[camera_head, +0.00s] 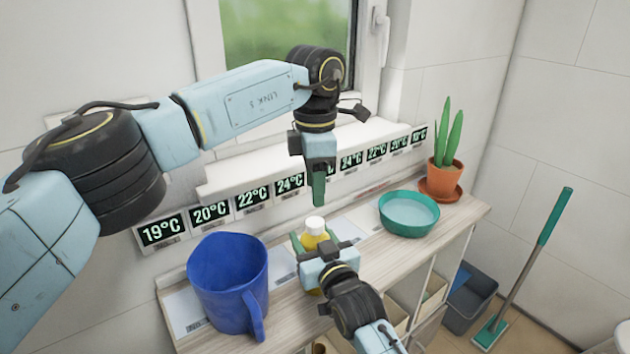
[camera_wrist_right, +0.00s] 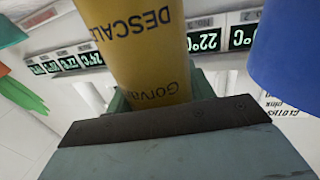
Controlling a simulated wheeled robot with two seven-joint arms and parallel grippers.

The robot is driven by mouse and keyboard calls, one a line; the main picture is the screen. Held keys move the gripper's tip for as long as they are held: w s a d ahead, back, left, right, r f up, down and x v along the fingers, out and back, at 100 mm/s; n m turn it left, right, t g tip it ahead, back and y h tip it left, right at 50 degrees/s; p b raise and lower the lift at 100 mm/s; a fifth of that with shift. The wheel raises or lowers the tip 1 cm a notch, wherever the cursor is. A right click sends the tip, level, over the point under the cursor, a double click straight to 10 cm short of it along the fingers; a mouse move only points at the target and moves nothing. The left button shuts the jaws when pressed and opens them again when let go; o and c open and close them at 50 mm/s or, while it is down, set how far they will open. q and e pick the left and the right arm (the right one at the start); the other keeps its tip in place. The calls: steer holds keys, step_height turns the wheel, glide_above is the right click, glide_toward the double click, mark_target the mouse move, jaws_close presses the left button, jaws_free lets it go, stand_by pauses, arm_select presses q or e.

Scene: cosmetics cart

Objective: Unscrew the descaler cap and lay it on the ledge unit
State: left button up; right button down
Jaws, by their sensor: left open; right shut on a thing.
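The yellow descaler bottle (camera_head: 314,236) stands upright on the wooden-topped ledge unit (camera_head: 362,247), with its white cap (camera_head: 315,224) on top. My right gripper (camera_head: 313,243) is shut on the bottle's body from the front. The right wrist view shows the yellow bottle (camera_wrist_right: 135,45) close up with "DESCAL" lettering, and part of my right gripper (camera_wrist_right: 165,105) against it. My left gripper (camera_head: 319,200) is open and points down, just above the cap and apart from it. Its fingers overlap in the head view, so the gap between them is hidden.
A large blue jug (camera_head: 229,285) stands left of the bottle. A teal bowl (camera_head: 409,213) and a potted plant (camera_head: 445,165) stand to the right. A row of temperature displays (camera_head: 253,197) lines the back. A grey bin (camera_head: 468,303) and a squeegee (camera_head: 535,255) are on the floor.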

mark_target(315, 222)
arm_select(q)
steer(key=m, duration=0.3)
steer(key=shift+m, duration=0.4)
steer(key=m, duration=0.8)
steer(key=shift+m, duration=0.4)
steer(key=m, duration=0.4)
steer(key=shift+f+m, duration=0.4)
steer(key=shift+f, duration=3.6)
